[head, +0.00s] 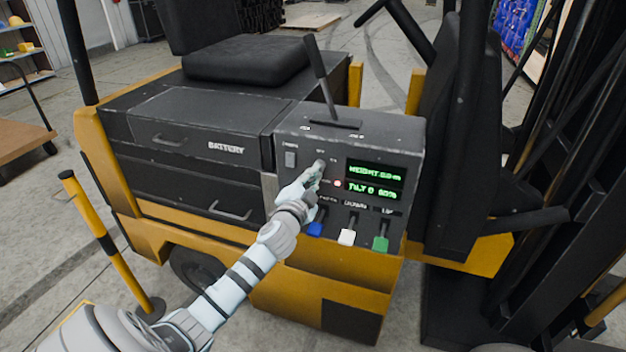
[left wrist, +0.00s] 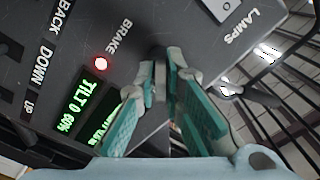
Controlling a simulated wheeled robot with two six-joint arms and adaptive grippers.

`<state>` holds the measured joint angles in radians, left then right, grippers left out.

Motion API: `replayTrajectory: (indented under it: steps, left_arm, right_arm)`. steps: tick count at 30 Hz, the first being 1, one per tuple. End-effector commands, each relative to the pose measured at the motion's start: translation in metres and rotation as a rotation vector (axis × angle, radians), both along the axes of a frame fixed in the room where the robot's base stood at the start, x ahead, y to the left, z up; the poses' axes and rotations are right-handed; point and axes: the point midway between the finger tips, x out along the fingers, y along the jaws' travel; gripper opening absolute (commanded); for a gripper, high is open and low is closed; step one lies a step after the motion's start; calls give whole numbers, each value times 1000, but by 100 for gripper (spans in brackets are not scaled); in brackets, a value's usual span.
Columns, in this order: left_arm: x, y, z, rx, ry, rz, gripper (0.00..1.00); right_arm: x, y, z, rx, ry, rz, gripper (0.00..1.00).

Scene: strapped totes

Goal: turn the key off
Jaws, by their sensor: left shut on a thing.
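The key switch sits on the upper part of the dark control panel (head: 395,138) of a yellow and black forklift. My left gripper (head: 318,168) reaches it from the lower left. In the left wrist view the left gripper (left wrist: 162,72) has its teal-padded fingers close together at the panel face, shut on the key. The fingertips hide nearly all of the key, so I cannot tell its angle. A red light (left wrist: 101,64) by the BRAKE label glows beside the fingers. My right gripper is not in view.
Green readouts (head: 374,182) sit right of the gripper. Below are blue (head: 316,229), white (head: 347,237) and green (head: 381,243) levers. A LAMPS switch (head: 290,159) is to the left. A tall lever (head: 319,72) rises above the panel. A striped post (head: 98,232) stands at left.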

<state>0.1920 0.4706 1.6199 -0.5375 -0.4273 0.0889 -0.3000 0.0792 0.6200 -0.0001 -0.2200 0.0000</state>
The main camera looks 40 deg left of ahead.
Motion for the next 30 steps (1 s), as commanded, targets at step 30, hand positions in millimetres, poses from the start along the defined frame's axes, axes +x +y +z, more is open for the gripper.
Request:
replayTrajectory:
  steps: [30]
  left_arm:
    - [0,-1,-2,-777,-272,0,0]
  right_arm:
    - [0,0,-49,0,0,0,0]
